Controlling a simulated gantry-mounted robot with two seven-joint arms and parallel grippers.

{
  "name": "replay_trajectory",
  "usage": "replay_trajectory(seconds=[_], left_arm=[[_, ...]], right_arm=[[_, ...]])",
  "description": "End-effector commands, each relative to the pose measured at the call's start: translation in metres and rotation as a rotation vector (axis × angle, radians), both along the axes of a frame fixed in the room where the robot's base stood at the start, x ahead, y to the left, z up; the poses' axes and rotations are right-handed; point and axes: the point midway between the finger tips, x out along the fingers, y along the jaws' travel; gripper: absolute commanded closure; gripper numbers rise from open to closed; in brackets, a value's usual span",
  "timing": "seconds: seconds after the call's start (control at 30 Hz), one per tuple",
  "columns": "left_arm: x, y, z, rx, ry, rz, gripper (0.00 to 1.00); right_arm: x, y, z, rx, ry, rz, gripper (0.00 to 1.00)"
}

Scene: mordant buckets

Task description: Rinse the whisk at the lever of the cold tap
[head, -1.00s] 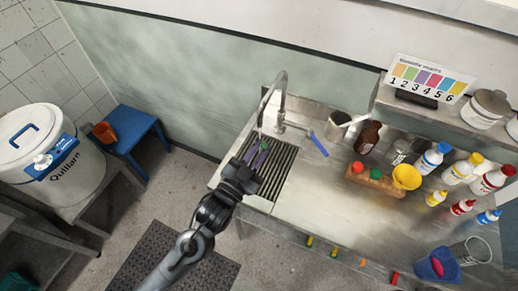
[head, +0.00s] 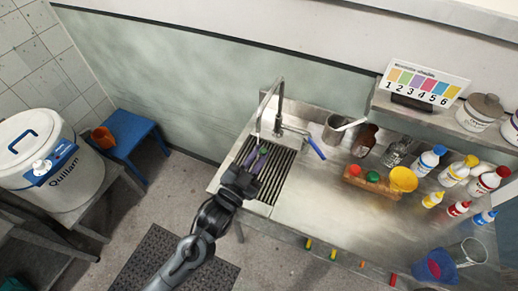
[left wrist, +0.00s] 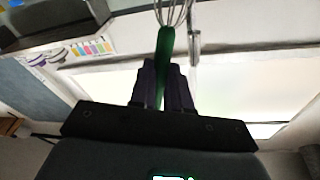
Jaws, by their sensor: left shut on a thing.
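My left gripper (head: 253,163) is shut on the green handle (left wrist: 164,58) of the whisk, with a dark purple finger on each side of it. The whisk's wire loops (left wrist: 173,12) show at the top edge of the left wrist view. In the head view the gripper is over the slatted drain grid, below the tap spout. Only a little green of the whisk shows there, and its wires are too small to make out. The tall metal tap (head: 281,101) has a blue lever (head: 316,147) to its right, apart from the gripper. I cannot tell whether water runs. My right gripper is not in view.
The drain grid (head: 284,168) lies in the steel counter (head: 305,205). A metal pot (head: 332,130), brown bottle (head: 364,140) and wooden rack (head: 371,183) stand right of the lever. Several bottles are farther right. The counter's front middle is clear.

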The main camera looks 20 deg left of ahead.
Motion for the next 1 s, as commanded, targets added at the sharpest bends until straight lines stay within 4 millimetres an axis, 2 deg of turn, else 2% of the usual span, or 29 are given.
replay_trajectory(seconds=[0.27, 0.7, 1.0], left_arm=[[0.000, 0.003, 0.000, 0.000, -0.001, 0.000, 1.00], [0.001, -0.007, 0.001, 0.000, -0.001, 0.000, 1.00], [0.001, -0.005, 0.001, 0.001, 0.000, 0.000, 1.00]], right_arm=[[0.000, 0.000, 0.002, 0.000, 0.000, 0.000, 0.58], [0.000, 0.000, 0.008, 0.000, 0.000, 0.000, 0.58], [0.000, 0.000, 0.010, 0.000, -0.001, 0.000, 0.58]])
